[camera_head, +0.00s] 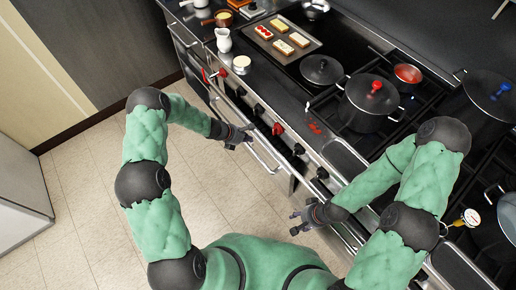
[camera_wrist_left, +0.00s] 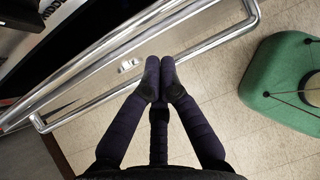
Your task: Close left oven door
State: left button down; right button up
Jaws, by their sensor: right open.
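The left oven door's long metal handle (camera_head: 266,162) runs along the front of the range in the head view. The handle (camera_wrist_left: 215,40) also crosses the upper part of the left wrist view. The door's edge stands out from the range front, but how far it is open is hard to tell. My left gripper (camera_head: 247,134) is beside the door edge near the handle. In the left wrist view its dark fingertips (camera_wrist_left: 161,75) meet with nothing visible between them, the bar beyond them. My right gripper (camera_head: 293,222) is open and empty, left of the range front.
The stovetop holds a black pot with a red knob (camera_head: 371,97), a lidded pan (camera_head: 321,69) and a tray of food (camera_head: 283,42). A white jug (camera_head: 223,40) stands near the counter edge. The tiled floor (camera_head: 90,190) at left is clear.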

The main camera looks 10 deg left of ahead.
pick_arm(q)
jog(key=s+d+f+t+h+b, duration=0.15)
jog(key=s+f+h+b, duration=0.25)
jog(key=s+f+b, duration=0.4)
jog(key=t+b, duration=0.3)
jog(key=t, duration=0.2)
send_near(269, 154)
jog(key=shift+n, duration=0.3)
jog(key=b+x, duration=0.4)
jog(key=x, duration=0.2)
jog(key=shift+s+d+f, duration=0.1)
jog(key=shift+d, duration=0.2)
